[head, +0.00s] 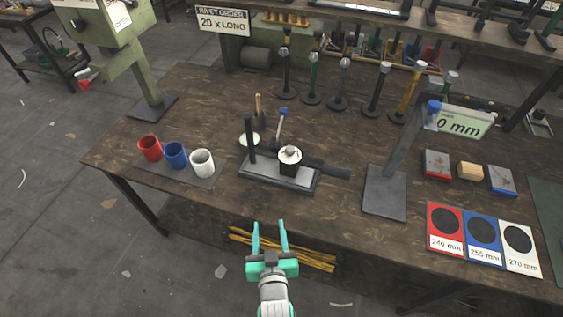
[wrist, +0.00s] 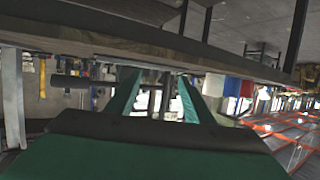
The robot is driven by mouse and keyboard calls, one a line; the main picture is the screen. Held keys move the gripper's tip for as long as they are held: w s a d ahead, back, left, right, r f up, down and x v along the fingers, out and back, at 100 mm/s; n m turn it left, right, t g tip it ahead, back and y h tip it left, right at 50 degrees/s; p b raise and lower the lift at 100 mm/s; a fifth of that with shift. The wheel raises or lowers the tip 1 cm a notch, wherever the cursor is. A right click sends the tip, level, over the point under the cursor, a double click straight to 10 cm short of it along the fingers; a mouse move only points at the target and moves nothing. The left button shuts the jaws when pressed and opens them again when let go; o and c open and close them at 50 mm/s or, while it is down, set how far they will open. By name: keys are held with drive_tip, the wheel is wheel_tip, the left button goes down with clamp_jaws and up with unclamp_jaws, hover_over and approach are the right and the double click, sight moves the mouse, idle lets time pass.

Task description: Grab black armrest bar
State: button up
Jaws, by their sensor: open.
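A dark horizontal bar (head: 328,170) sticks out to the right of a small bench press; I take it as the black armrest bar. The press has a grey base plate (head: 262,177), a dark upright post (head: 250,136), a white-topped cylinder (head: 290,157) and a blue-knobbed lever (head: 281,122). My gripper (head: 270,224) is open and empty in front of the table edge, below and left of the bar, apart from it. Its two teal fingers (wrist: 158,92) also show in the wrist view, which looks upside down. I cannot tell the bar there with certainty.
Red (head: 150,148), blue (head: 175,155) and white (head: 202,162) cups stand left of the press. A grey stand with a blue knob (head: 385,192) is on the right, past the bar. Yellow rods (head: 300,255) lie below the table edge. Several upright tools line the back.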

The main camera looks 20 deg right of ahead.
drive_tip(key=w+d+r+m+h, duration=0.1)
drive_tip(key=w+d+r, duration=0.5)
drive_tip(key=w, duration=0.4)
drive_tip(key=g, duration=0.2)
approach(291, 148)
drive_tip(key=x, duration=0.4)
drive_tip(key=shift+m+h, duration=0.4)
drive_tip(key=x, duration=0.5)
drive_tip(key=shift+w+f, duration=0.25)
drive_tip(key=shift+w, duration=0.2)
drive_tip(key=shift+x, duration=2.2)
drive_tip(key=shift+a+f+t, duration=0.1)
drive_tip(key=shift+a+t, duration=0.1)
drive_tip(key=shift+t, duration=0.1)
clamp_jaws()
